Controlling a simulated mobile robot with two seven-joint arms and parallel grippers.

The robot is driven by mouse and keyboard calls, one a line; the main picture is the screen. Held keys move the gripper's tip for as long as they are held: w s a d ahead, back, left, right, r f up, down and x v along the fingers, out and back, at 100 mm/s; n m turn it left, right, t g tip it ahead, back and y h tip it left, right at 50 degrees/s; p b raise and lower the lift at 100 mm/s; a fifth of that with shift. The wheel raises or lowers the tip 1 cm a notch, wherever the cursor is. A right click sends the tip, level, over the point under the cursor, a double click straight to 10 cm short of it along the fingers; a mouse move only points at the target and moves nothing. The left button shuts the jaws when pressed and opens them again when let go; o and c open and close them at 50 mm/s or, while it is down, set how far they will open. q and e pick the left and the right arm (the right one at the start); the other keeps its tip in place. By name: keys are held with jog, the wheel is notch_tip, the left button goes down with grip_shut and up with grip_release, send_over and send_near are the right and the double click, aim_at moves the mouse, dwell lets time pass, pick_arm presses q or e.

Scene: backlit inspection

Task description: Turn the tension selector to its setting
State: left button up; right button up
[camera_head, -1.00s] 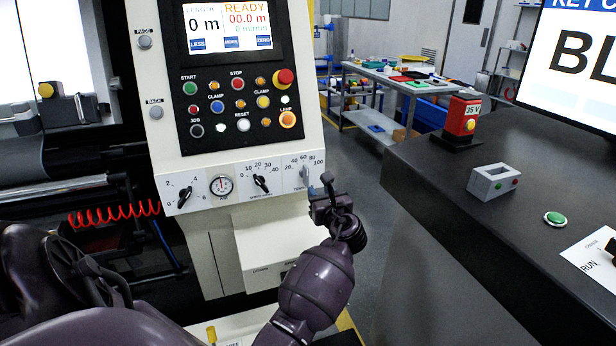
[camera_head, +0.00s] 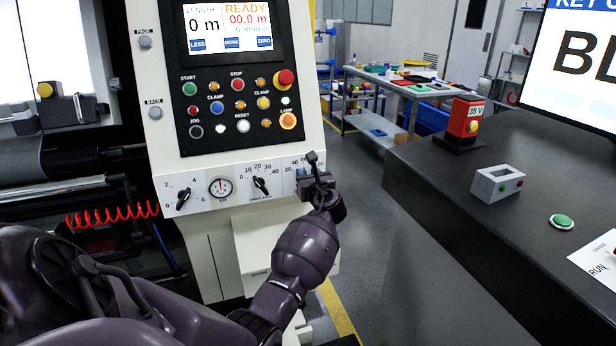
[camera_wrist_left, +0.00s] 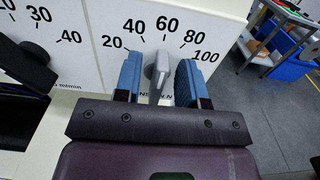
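The tension selector is a grey lever knob (camera_wrist_left: 157,70) on the white panel, in front of a printed scale with 20, 40, 60, 80 and 100 visible. In the left wrist view it stands nearly upright, its top towards 60. My left gripper (camera_wrist_left: 159,80) is open, with one blue-padded finger on each side of the knob and a small gap visible on both sides. In the head view my left gripper (camera_head: 312,174) is at the right end of the dial strip and hides the knob. The right gripper is out of view.
Left of the selector are a black 0–40 knob (camera_head: 261,185), a round gauge (camera_head: 220,187) and a black 0–6 knob (camera_head: 183,198). A button panel (camera_head: 240,110) is above. A dark counter (camera_head: 440,200) stands to the right, with open floor between.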

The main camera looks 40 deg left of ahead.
pick_arm(q)
grip_shut()
jog(key=shift+n, duration=0.3)
jog(key=shift+s+a+f+n+b, duration=0.1)
jog(key=shift+s+n+b, duration=0.1)
jog(key=shift+n, duration=1.1)
jog(key=shift+s+a+f+n+b, duration=0.1)
jog(key=shift+s+n, duration=0.05)
jog(key=shift+n, duration=1.15)
grip_release()
jog(key=shift+d+r, duration=0.1)
jog(key=shift+d, duration=0.05)
